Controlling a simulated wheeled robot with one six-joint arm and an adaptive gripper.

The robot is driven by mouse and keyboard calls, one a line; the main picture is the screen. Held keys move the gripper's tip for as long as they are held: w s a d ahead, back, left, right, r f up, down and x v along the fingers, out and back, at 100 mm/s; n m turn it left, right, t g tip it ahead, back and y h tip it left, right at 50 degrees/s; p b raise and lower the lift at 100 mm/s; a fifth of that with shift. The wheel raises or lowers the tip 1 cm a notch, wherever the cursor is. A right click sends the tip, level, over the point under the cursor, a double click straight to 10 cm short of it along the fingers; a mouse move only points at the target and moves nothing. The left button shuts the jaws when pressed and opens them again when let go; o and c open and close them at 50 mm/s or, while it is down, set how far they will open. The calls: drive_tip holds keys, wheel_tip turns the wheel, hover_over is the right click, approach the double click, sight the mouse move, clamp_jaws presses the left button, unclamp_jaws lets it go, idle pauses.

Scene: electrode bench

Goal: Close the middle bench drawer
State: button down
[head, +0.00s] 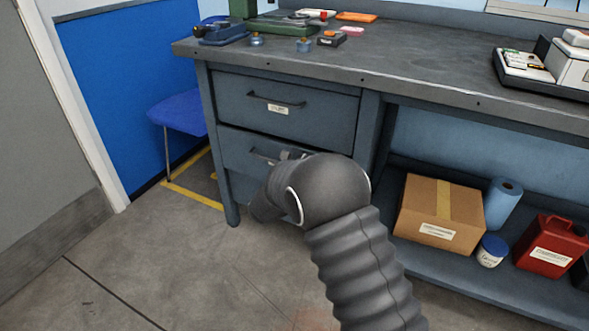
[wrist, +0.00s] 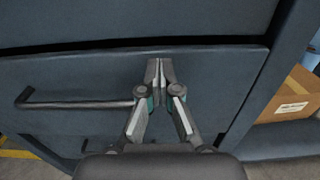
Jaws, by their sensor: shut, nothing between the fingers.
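The middle bench drawer (head: 236,147) is the dark blue-grey front below the top drawer, partly hidden by my arm. In the wrist view its front (wrist: 85,75) fills much of the picture, with a dark gap along its upper edge. It looks shut or nearly so; I cannot tell whether it is flush. Its dark bar handle (wrist: 75,104) lies left of my gripper (wrist: 160,65). My gripper is shut and empty, its fingertips at the drawer front near the upper edge. I cannot tell whether they touch it.
The top drawer (head: 315,110) looks closed under the cluttered benchtop (head: 420,65). A cardboard box (head: 420,210), blue roll (head: 503,203) and red can (head: 550,243) stand on the lower shelf at right. A blue chair (head: 180,112) is at left; the floor in front is clear.

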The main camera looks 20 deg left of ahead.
sight(308, 153)
drive_tip(key=shift+w+d, duration=0.1)
drive_tip(key=shift+w, duration=0.95)
drive_tip(key=w+b, duration=0.1)
drive_tip(key=w, duration=0.1)
drive_tip(key=shift+w+d+r, duration=0.1)
drive_tip(key=shift+w, duration=0.2)
